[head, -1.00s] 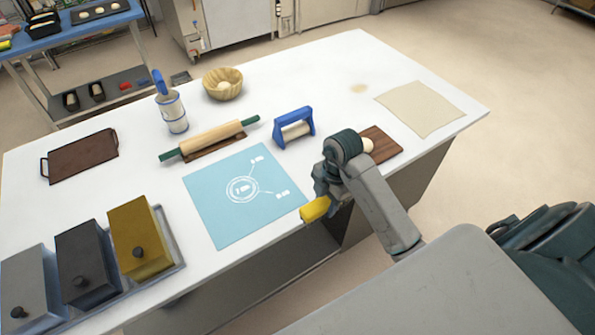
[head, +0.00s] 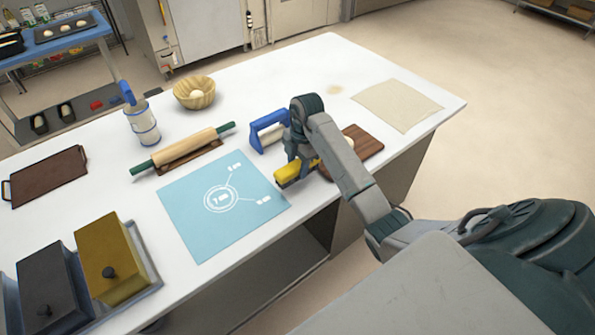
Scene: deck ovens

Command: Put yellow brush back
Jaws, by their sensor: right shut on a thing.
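The yellow brush (head: 288,173) is in my right gripper (head: 301,166), over the front part of the white table. It is just right of the blue mat's upper right corner and in front of the blue stand (head: 269,131). The gripper is shut on it; my arm hides part of the brush and the fingertips. I cannot tell whether the brush touches the table. A pale canister (head: 143,125) with a blue-handled tool (head: 128,93) in it stands at the back left. My left gripper is not in view.
A rolling pin (head: 183,150), a wooden bowl (head: 194,93), a blue mat (head: 222,205), lidded boxes (head: 113,258) and a brown tray (head: 48,176) are on the white table. A wooden board (head: 362,148) lies behind my right arm. A beige sheet (head: 398,105) lies at the right.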

